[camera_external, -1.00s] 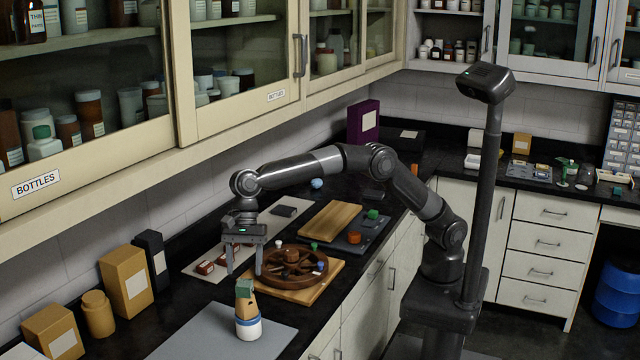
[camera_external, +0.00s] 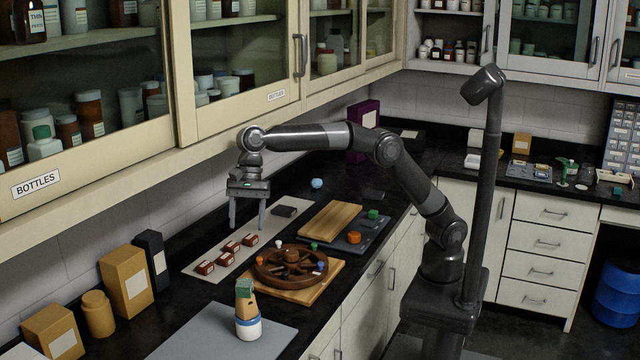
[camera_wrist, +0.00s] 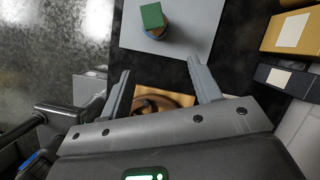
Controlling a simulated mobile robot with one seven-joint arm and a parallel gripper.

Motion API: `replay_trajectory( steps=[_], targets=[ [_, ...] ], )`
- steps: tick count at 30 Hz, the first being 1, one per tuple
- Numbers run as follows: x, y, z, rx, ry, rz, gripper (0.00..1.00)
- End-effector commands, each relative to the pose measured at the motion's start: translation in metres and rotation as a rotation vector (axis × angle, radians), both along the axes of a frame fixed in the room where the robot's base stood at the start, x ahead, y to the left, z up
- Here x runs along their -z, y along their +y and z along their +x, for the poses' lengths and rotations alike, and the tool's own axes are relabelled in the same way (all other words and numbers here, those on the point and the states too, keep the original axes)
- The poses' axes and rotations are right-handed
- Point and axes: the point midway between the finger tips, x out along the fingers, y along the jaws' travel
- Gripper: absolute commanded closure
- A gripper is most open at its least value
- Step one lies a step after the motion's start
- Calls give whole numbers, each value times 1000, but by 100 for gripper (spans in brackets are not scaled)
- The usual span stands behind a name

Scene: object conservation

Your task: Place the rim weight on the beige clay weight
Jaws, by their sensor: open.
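A brown spoked wheel (camera_external: 292,281) lies on a wooden board (camera_external: 333,268); small white, dark, blue, green and orange pieces sit on it. I cannot tell which piece is the rim weight. On the grey mat (camera_external: 190,335) stands an upright stack: a white and blue round base (camera_external: 248,328), a beige piece (camera_external: 246,306) and a green block (camera_external: 244,287) on top. The green block also shows in the wrist view (camera_wrist: 152,16). Whether the beige piece is the clay weight is unclear. My gripper (camera_external: 247,224) is open and empty, raised above the pale strip behind the wheel.
Several red-brown blocks (camera_external: 226,259) and a dark block (camera_external: 285,211) lie on the pale strip (camera_external: 212,250). A dark tray (camera_external: 345,245) with coloured knobs and a wooden board (camera_external: 331,221) lie beyond the wheel. Yellow boxes (camera_external: 126,282) stand at left; wall cabinets (camera_external: 240,110) overhang the counter.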

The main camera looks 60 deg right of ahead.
Motion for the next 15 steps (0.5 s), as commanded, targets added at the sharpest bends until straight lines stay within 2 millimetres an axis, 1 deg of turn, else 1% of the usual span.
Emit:
replay_trajectory(
  steps=[1, 2, 3, 5, 6, 7, 8, 9, 11, 12, 14, 15],
  targets=[
    [-11, -24, 8, -15, -36, 5, 42],
    [-16, -38, 13, -31, -60, 6, 42],
    [-22, -59, 18, -57, -95, 5, 42],
    [-31, -90, 24, -96, -147, 4, 42],
    [-35, -111, 27, -122, -180, -2, 42],
    [-38, -126, 29, -142, -206, -5, 42],
    [-41, -142, 30, -161, -231, -10, 42],
    [-44, -163, 31, -188, -264, -18, 42],
    [-48, -195, 30, -228, -311, -31, 42],
    [-50, -215, 28, -255, -345, -42, 42],
    [-52, -247, 24, -297, -389, -61, 42],
    [-52, -267, 20, -325, -417, -75, 42]
  ],
)
